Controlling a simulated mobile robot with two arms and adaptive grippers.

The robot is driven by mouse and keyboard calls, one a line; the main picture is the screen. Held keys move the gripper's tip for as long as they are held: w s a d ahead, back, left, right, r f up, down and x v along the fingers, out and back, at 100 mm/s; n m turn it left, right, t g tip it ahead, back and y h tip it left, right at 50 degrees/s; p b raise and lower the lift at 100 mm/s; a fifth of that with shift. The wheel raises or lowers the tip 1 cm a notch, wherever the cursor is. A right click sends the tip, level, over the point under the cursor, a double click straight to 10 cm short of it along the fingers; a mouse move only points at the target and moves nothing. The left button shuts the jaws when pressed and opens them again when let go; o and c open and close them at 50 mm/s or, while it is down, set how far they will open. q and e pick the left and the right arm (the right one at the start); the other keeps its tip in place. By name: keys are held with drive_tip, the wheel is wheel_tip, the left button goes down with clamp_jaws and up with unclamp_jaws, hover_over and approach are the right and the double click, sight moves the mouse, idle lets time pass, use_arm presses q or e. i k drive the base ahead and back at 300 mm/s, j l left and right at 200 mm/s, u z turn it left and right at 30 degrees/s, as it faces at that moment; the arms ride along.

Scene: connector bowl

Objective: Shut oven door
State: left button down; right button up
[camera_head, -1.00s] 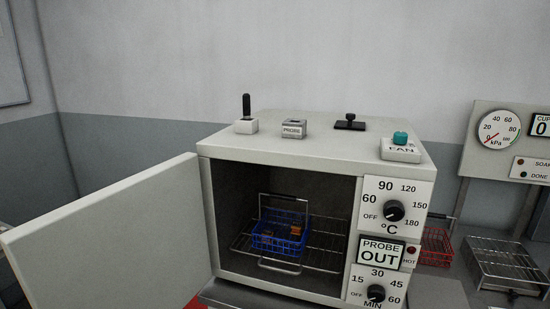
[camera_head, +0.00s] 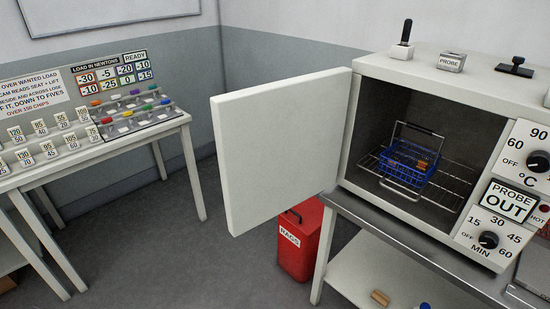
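The oven (camera_head: 461,80) is a white box on a metal-topped table at the right. Its white door (camera_head: 281,150) stands wide open, swung out to the left from the left edge of the opening. Inside, a blue wire basket (camera_head: 408,163) with a raised dark handle and small brown pieces in it sits on a wire rack (camera_head: 457,181). Neither of my grippers shows in this view.
A red bin marked RAGS (camera_head: 299,243) stands on the floor below the door. A table with labelled weights and a load panel (camera_head: 115,80) is at the left. Small items sit on the oven top.

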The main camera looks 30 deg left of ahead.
sight(278, 143)
drive_tip(key=k+z, duration=0.1)
drive_tip(key=z, duration=0.7)
drive_tip(key=k+l+z, duration=0.1)
drive_tip(key=z, duration=0.3)
drive_tip(key=j+z, duration=0.15)
drive_tip(key=j, duration=0.6)
drive_tip(key=j+z, duration=0.1)
drive_tip(key=j, duration=0.65)
drive_tip(key=k+j+z, duration=0.15)
drive_tip(key=j, duration=0.6)
drive_tip(key=k+j, duration=0.1)
drive_tip(key=j, duration=1.9)
